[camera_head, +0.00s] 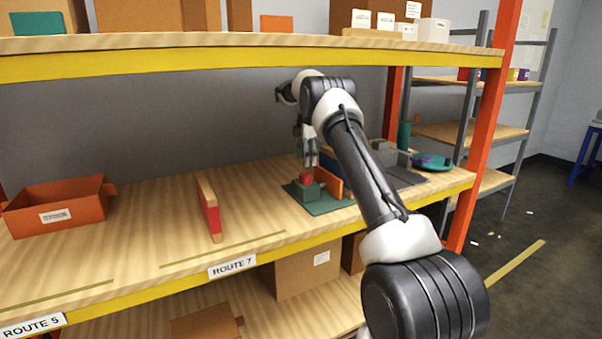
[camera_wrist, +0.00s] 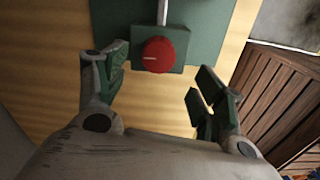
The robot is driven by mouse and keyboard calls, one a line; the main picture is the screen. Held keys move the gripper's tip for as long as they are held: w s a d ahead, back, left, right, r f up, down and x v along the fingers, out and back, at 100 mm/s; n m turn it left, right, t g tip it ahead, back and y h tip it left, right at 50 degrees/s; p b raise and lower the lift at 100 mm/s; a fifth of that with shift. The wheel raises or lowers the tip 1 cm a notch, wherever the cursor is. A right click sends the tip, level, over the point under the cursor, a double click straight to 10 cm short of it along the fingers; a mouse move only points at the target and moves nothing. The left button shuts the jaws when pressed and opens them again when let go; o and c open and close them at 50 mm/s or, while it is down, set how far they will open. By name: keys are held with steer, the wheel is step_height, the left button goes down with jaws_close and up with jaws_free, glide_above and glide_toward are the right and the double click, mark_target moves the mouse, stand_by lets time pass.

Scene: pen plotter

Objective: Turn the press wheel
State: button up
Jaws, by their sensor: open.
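A red round knob (camera_wrist: 158,55) with a pale line on its face sits on a green block (camera_wrist: 178,59); I cannot tell if it is the press wheel. In the head view the red knob (camera_head: 306,177) shows on the small green block (camera_head: 310,191), on a flat green base (camera_head: 325,205). My gripper (camera_head: 310,160) points down just above the knob. In the wrist view my gripper (camera_wrist: 155,75) is open and empty, its fingers apart on either side of the knob. Contact with the knob cannot be made out.
Orange and blue upright panels (camera_head: 330,178) stand right beside the block. A grey machine (camera_head: 386,153) and a teal round piece (camera_head: 432,161) are farther right. A red and wood piece (camera_head: 209,209) and an orange bin (camera_head: 58,206) are left. The upper shelf (camera_head: 200,60) hangs overhead.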

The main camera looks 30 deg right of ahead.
mark_target(306, 174)
steer(key=shift+w+f, duration=0.1)
steer(key=shift+f, duration=0.15)
step_height(306, 174, down, 7)
steer(key=shift+f, duration=0.1)
steer(key=shift+c, duration=0.4)
steer(key=c, duration=0.9)
